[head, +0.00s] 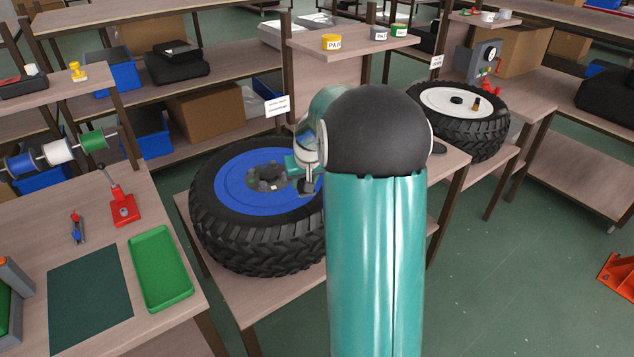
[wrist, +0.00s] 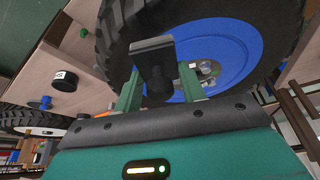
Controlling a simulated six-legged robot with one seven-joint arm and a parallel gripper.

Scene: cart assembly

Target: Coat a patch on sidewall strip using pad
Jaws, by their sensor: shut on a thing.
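My gripper (wrist: 158,88) is shut on a dark pad (wrist: 153,48), which shows between the two green fingers in the wrist view. Behind the pad is a large black tire (wrist: 115,35) with a blue rim (wrist: 225,45). In the head view the tire (head: 225,235) lies flat on a wooden bench, and its blue rim (head: 232,180) faces up. My arm covers the tire's right part, and only a little of my gripper (head: 300,178) shows over the rim. I cannot tell whether the pad touches the tire. I cannot make out a separate sidewall strip.
A second wheel with a white rim (head: 440,102) lies on a bench at the back right. A shelf with paint cans (head: 332,42) stands behind the blue-rimmed wheel. The left table holds a green tray (head: 160,268), a dark mat (head: 90,295) and a red lever tool (head: 123,208).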

